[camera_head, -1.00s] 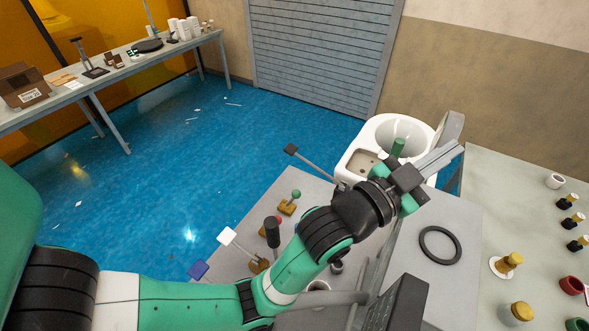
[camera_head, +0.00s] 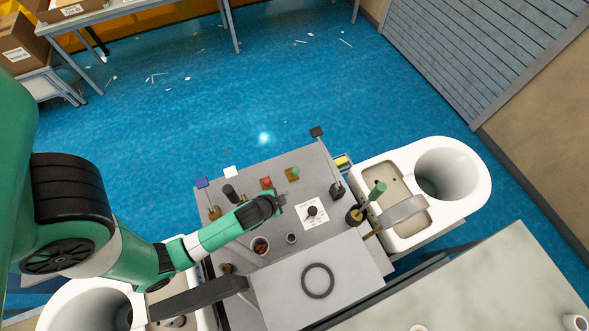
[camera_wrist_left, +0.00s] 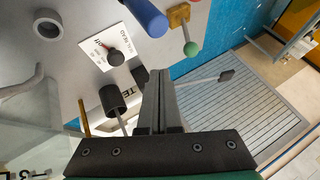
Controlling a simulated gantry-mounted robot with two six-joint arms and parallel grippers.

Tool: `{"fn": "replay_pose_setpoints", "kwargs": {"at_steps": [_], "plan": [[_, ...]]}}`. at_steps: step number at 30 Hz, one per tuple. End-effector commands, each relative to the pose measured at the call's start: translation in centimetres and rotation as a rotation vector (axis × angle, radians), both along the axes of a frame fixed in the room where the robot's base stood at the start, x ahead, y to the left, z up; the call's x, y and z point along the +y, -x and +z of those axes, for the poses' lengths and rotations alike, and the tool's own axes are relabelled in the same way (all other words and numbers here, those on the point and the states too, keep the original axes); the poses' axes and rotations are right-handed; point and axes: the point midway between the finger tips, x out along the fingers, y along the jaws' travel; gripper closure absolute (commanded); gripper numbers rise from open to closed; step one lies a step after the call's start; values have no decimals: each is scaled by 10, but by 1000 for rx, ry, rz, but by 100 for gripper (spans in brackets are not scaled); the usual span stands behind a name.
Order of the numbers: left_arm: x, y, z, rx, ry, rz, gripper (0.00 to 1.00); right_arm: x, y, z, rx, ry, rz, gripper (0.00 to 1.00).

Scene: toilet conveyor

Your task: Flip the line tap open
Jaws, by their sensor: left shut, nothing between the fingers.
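I cannot tell which control is the line tap; no readable label marks it. On the grey console (camera_head: 250,283) are a long lever with a black square tip (camera_head: 317,131), a green-ball lever (camera_head: 293,173), and a dial (camera_head: 312,212). A black knob (camera_head: 355,215) and a green handle (camera_head: 377,189) stand at the toilet side. My left gripper (camera_head: 281,200) is shut and empty over the console, left of the dial. In the left wrist view, its fingers (camera_wrist_left: 160,100) are together, beside a black knob (camera_wrist_left: 113,98) and below the dial (camera_wrist_left: 116,57). My right gripper is out of view.
A white toilet (camera_head: 472,172) stands right of the console; another (camera_head: 70,303) is at lower left. A dark ring (camera_head: 318,281) lies on the pale front panel. The blue floor behind is mostly clear.

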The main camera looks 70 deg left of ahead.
Motion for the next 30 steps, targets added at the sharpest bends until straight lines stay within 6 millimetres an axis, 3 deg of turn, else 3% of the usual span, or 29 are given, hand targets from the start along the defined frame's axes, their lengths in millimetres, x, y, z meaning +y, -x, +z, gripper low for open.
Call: {"fn": "replay_pose_setpoints", "kwargs": {"at_steps": [13,17,28,30], "plan": [[3,-4,-5,-3,1,2,100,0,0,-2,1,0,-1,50],[10,-14,-19,-3,1,4,100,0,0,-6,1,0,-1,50],[40,-53,-83,-4,0,3,100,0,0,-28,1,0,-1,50],[54,-55,-73,-5,0,8,100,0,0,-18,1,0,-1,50]]}}
